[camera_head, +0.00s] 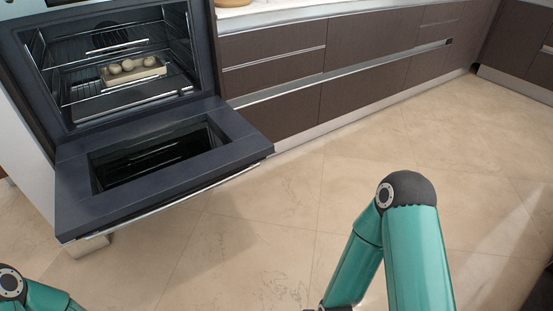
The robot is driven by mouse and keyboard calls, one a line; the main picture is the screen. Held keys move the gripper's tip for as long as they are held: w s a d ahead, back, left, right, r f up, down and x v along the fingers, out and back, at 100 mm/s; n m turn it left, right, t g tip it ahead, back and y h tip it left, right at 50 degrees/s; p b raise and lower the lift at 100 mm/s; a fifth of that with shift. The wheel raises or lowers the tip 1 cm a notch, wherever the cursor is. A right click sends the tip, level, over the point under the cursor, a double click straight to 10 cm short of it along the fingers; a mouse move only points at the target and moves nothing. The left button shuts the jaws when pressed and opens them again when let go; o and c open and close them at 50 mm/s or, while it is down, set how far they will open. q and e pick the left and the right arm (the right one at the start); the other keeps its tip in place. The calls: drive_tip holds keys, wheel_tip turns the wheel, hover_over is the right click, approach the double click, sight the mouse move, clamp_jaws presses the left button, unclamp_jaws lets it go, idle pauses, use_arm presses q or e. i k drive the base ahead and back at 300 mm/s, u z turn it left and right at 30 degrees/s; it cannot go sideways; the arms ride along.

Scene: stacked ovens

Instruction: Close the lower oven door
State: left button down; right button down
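The oven door (235,144) at the left of the head view is folded down, standing open with its inner face and window up. The oven cavity (90,45) behind it is exposed, with wire racks inside. A light tray (134,72) with several round pale items sits on a rack. Only this one oven opening shows; whether it is the lower one cannot be told. My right arm rises at the bottom right, apart from the door, and its gripper is cut off by the bottom edge. My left arm shows only as a bit at the bottom left; its gripper is out of view.
Dark brown drawers (365,90) with metal handle strips run from the oven to the right. A pale countertop (290,14) lies above them. The beige tiled floor (260,240) in front of the door and drawers is clear.

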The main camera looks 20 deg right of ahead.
sight(106, 181)
drive_tip(key=i, duration=0.9)
